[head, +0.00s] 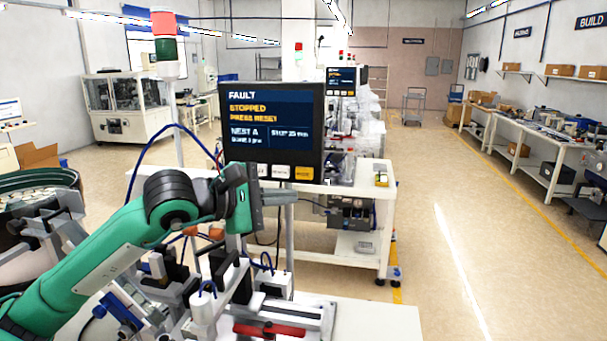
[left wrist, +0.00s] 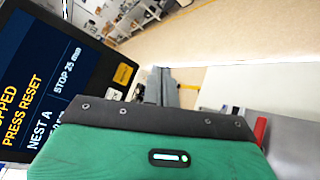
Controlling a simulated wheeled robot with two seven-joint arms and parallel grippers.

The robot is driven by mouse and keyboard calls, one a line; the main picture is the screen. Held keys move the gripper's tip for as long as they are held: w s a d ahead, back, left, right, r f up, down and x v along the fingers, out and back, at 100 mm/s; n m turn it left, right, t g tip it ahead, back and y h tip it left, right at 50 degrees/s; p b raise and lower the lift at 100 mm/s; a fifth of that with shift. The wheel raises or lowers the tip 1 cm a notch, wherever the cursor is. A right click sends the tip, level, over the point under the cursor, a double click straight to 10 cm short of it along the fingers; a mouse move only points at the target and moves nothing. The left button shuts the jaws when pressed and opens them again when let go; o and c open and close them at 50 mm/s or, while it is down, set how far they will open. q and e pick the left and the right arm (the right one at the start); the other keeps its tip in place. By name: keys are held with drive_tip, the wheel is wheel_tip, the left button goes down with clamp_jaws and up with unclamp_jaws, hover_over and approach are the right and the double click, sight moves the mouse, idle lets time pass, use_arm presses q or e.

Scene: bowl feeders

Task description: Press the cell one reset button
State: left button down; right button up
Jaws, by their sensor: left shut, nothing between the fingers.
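The cell panel (head: 271,130) is a dark screen reading FAULT, STOPPED, PRESS RESET. A row of buttons runs along its lower edge, with a yellow-orange button (head: 303,173) at the right end and pale ones (head: 279,172) beside it. Their labels are too small to read. My left gripper (head: 291,196) is shut and empty, just below the button row in the head view. In the left wrist view its fingers (left wrist: 164,86) lie right of the yellow button (left wrist: 123,73), apart from it in the picture. My right gripper is not in view.
A red and green stack light (head: 165,37) stands left of the panel. A bowl feeder (head: 35,190) is at the left edge. Fixtures and a red-handled part (head: 270,330) sit on the bench below my arm. Open floor lies to the right.

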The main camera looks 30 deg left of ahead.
sight(304, 173)
use_arm(q)
drive_tip(key=shift+w+a+p, duration=0.35)
drive_tip(key=shift+w+p, duration=0.25)
drive_tip(key=shift+w, duration=0.75)
drive_tip(key=shift+w+a+p, duration=0.3)
drive_tip(key=shift+w+p, duration=0.25)
drive_tip(key=shift+w, duration=0.75)
drive_tip(key=shift+w+a+p, duration=0.35)
drive_tip(key=shift+w+p, duration=0.25)
drive_tip(key=shift+w, duration=0.75)
drive_tip(key=shift+w+a, duration=0.1)
drive_tip(key=shift+w, duration=0.25)
